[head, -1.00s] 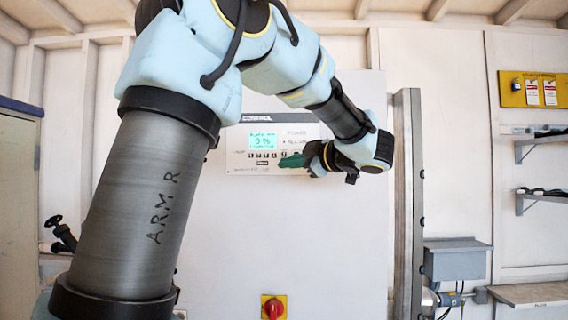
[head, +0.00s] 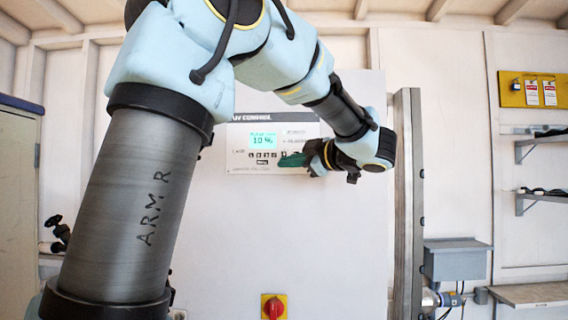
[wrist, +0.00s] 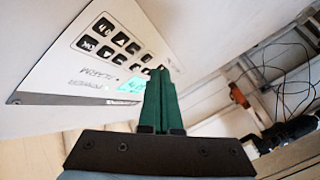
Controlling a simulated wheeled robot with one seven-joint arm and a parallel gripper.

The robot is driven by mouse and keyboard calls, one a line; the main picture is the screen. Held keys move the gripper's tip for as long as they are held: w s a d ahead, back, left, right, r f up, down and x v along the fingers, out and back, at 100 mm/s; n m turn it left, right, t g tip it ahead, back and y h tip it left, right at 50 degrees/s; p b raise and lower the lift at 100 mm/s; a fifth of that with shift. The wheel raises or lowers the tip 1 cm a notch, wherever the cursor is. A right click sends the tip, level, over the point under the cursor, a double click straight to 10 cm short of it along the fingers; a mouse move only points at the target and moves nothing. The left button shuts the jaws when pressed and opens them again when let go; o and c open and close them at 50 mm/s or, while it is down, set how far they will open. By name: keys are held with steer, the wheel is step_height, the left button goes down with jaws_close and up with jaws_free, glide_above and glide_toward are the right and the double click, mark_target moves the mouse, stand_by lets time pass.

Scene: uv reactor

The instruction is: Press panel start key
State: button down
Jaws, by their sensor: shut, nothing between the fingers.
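The control panel (head: 235,140) is a white plate with a dark header on the pale cabinet wall. Its green display (head: 264,140) appears to read 10 %. A row of small dark keys (head: 263,154) sits below it, with a wider key (head: 262,162) underneath. The start key's label is too small to read. My gripper (head: 283,160) has its green fingers shut and empty, at the right end of the key row. In the wrist view the fingers (wrist: 161,74) hide part of the panel near the display (wrist: 131,86); I cannot tell whether they touch it. Several keys (wrist: 104,26) show left of them.
A red rotary switch (head: 273,307) on a yellow plate sits low on the cabinet. A metal post (head: 408,190) stands right of the arm. A grey box (head: 457,258), wall shelves (head: 540,142) and a yellow tag board (head: 533,89) are farther right.

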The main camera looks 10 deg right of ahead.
steer(key=s, duration=0.2)
steer(key=s+a+b, duration=0.1)
steer(key=s, duration=0.1)
steer(key=shift+s, duration=0.4)
steer(key=shift+d, duration=0.1)
stand_by(0.5)
